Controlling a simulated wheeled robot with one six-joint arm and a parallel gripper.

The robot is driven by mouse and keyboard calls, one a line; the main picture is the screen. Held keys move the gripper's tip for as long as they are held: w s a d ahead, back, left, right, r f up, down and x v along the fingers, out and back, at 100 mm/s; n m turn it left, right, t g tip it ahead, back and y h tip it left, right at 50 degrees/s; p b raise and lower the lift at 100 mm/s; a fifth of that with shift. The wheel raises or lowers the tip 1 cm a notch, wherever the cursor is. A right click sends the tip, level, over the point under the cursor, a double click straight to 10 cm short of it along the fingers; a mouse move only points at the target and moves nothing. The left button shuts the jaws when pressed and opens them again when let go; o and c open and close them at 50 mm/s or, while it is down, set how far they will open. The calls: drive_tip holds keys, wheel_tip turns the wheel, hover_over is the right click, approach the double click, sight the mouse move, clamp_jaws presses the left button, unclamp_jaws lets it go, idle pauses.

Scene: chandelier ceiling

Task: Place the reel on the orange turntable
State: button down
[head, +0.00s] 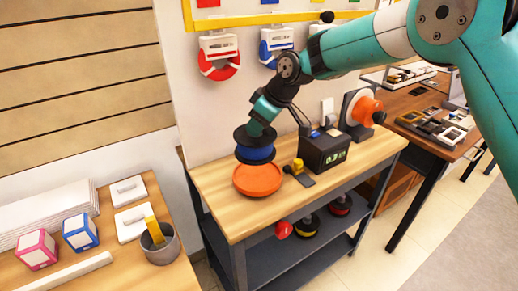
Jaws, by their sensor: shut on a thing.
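The reel (255,153) has black flanges and a blue winding. It is at the end of my arm, just above the orange turntable (258,180). The turntable is a round orange disc on the wooden bench, near its left end. My gripper (262,118) is above the reel and shut on it. The fingertips are hidden by the reel's upper flange. The reel looks roughly level. From this angle I cannot tell whether its lower flange touches the turntable.
A black box with a lit display (324,150) stands right of the turntable, with a small yellow-and-black item (299,170) beside it. An orange spool device (363,110) is farther right. Several reels sit on the lower shelf (308,226). A grey cup (160,245) stands on the left table.

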sight(259, 150)
wheel_tip(259, 150, down, 8)
drive_tip(key=shift+f+p, duration=0.1)
drive_tip(key=shift+p, duration=0.55)
drive_tip(key=c, duration=1.2)
unclamp_jaws()
drive_tip(key=shift+f, duration=0.2)
drive_tip(key=shift+c, duration=0.2)
drive_tip(key=o, duration=0.5)
drive_tip(key=shift+c, duration=0.2)
drive_tip(key=shift+r, duration=0.2)
drive_tip(key=b+v, duration=0.2)
drive_tip(key=v, duration=1)
drive_tip(key=s+d+r+m, duration=0.1)
drive_tip(key=s+d, duration=0.3)
drive_tip(key=s, duration=0.7)
drive_tip(key=s+d+r+m+g, duration=0.1)
drive_tip(key=s+d+r+m, duration=0.1)
drive_tip(key=s, duration=0.9)
drive_tip(key=s+d+r+m+g+h, duration=0.1)
drive_tip(key=s+d, duration=0.4)
drive_tip(key=s, duration=0.6)
drive_tip(key=shift+s+d+r+m, duration=0.3)
drive_tip(key=shift+r+m, duration=0.4)
drive_tip(key=shift+m, duration=0.3)
